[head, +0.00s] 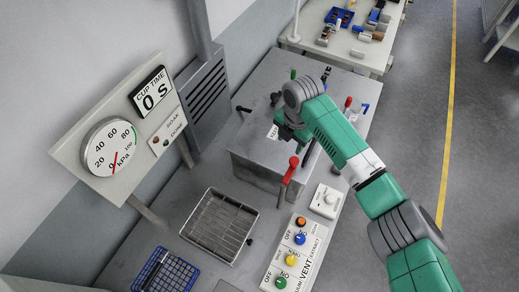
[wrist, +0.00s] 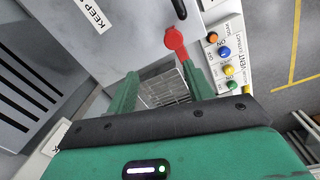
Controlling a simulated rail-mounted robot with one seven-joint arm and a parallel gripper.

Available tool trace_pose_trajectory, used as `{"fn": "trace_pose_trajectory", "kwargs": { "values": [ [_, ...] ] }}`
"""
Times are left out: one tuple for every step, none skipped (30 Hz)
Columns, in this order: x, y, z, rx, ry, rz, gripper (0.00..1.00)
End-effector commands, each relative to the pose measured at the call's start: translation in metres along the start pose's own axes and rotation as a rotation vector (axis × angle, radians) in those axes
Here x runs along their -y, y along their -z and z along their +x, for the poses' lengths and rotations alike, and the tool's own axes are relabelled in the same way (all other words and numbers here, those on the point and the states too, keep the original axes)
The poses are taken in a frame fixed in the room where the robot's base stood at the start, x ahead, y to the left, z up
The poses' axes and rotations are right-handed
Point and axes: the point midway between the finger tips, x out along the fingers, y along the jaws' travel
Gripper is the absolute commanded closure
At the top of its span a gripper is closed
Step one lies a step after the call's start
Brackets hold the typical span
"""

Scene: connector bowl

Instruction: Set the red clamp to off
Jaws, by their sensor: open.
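A red-handled clamp lever (head: 290,170) stands tilted at the front right edge of the grey metal box (head: 262,172) in the head view. In the wrist view a red handle end (wrist: 174,40) shows just beyond my fingers, nearer the right one. My gripper (wrist: 160,74) is open and empty, with its two green fingers apart. In the head view my gripper (head: 284,128) is over the box top, its fingertips partly hidden by my wrist. A second, smaller red handle (head: 347,103) stands farther back on the right.
A control panel (head: 291,258) with coloured knobs and a white dial box (head: 326,201) are at the front right. A wire tray (head: 220,226) and a blue rack (head: 165,272) are at the front left. Green, black and blue handles stand around the box. A gauge board (head: 122,130) rises on the left.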

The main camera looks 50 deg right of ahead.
Motion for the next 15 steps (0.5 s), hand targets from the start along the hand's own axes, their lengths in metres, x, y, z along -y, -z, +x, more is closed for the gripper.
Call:
{"fn": "trace_pose_trajectory", "kwargs": {
  "values": [
    [0.017,-0.012,0.006,-0.008,0.036,-0.001,0.48],
    [0.023,-0.016,0.008,-0.013,0.05,-0.005,0.48],
    [0.027,-0.018,0.01,-0.017,0.06,-0.01,0.48],
    [0.029,-0.019,0.01,-0.018,0.063,-0.011,0.48],
    [0.029,-0.019,0.01,-0.018,0.063,-0.012,0.48],
    [0.029,-0.018,0.011,-0.019,0.063,-0.012,0.48],
    [0.028,-0.018,0.013,-0.019,0.062,-0.012,0.48],
    [0.028,-0.018,0.015,-0.019,0.063,-0.012,0.48],
    [0.029,-0.018,0.021,-0.02,0.064,-0.011,0.48],
    [0.029,-0.017,0.026,-0.019,0.063,-0.011,0.48],
    [0.03,-0.017,0.032,-0.02,0.064,-0.011,0.48],
    [0.03,-0.017,0.04,-0.019,0.064,-0.011,0.48],
    [0.03,-0.017,0.046,-0.019,0.063,-0.011,0.48],
    [0.03,-0.017,0.052,-0.019,0.063,-0.011,0.48],
    [0.031,-0.017,0.06,-0.018,0.063,-0.011,0.48]
  ]
}}
